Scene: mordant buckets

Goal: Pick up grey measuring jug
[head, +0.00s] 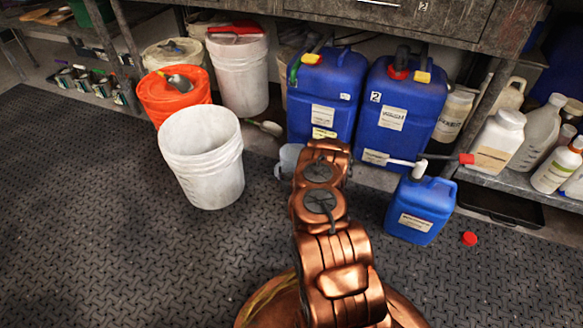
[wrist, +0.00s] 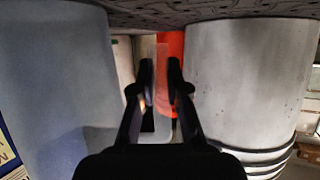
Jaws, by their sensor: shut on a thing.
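The grey measuring jug (head: 289,158) is a small, pale, translucent vessel on the floor in the head view. It stands in front of the left large blue canister and is partly hidden by my arm. In the wrist view my gripper (wrist: 160,76) has its two black fingers close together, with a pale see-through strip of the jug (wrist: 162,56) between the tips. My gripper is shut on the jug; the exact contact is hard to see. In the head view my gripper is hidden behind my copper arm.
A white bucket (head: 203,160) stands left of the jug, close beside my gripper in the wrist view (wrist: 250,85). An orange bucket (head: 172,98) is behind it. Blue canisters (head: 325,90) (head: 398,108) stand behind and right.

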